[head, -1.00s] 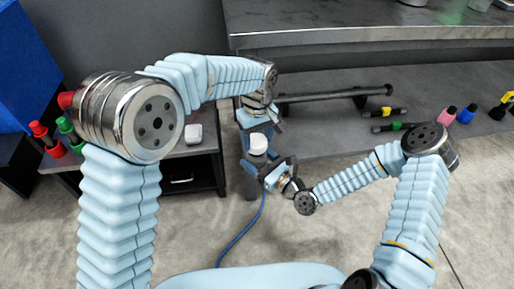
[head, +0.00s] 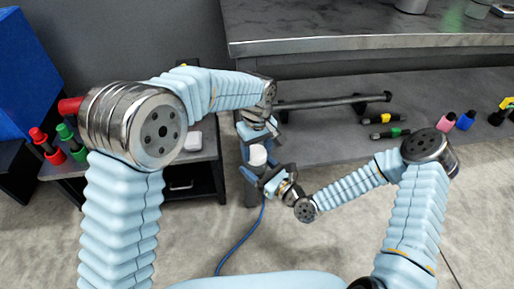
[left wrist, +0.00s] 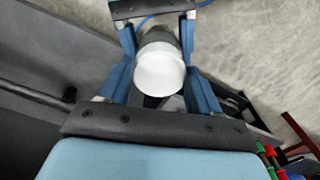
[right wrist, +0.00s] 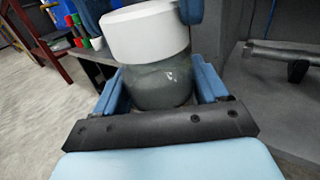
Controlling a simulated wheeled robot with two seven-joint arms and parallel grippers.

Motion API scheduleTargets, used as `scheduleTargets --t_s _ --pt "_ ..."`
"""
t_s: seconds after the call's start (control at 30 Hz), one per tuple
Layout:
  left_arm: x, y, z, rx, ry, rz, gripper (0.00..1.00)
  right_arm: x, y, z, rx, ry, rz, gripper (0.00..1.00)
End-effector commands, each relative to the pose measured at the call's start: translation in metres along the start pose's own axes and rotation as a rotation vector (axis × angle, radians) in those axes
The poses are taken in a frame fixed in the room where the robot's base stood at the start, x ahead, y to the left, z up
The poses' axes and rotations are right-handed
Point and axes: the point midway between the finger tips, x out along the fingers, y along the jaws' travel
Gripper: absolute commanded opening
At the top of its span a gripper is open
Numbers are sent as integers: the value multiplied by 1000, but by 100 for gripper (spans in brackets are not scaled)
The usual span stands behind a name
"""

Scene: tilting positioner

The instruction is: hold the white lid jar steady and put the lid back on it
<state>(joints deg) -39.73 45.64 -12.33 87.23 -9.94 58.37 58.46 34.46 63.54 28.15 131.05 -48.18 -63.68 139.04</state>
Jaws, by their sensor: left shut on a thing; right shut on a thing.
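The white lid (head: 257,157) sits at the top of the grey, see-through jar (right wrist: 160,84). The lid is large in the right wrist view (right wrist: 146,33) and between the fingers in the left wrist view (left wrist: 160,73). My left gripper (head: 257,147) is shut on the lid from above. My right gripper (head: 265,172) is shut on the jar's body from below and in front. The jar's rim is hidden under the lid, with no gap visible. I cannot tell whether the lid is fully seated. Both are held in the air.
A blue cable (head: 240,238) lies on the floor.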

Motion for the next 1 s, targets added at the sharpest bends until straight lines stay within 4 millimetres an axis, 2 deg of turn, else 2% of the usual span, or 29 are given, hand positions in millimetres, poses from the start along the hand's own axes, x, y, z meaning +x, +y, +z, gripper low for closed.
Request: scheduleTargets --t_s 0.73,0.77,0.8,0.9,1.0 --pt "12 0 0 0 0 -1 30 0 0 0 0 -1 0 18" --pt "11 0 0 0 0 0 30 0 0 0 0 -1 0 0" --pt "11 0 0 5 0 0 30 0 0 0 0 -1 0 0" --pt "11 -1 0 93 -1 0 30 0 0 0 0 0 0 0" --pt "11 -2 -1 324 -2 2 30 0 0 0 0 0 0 0"
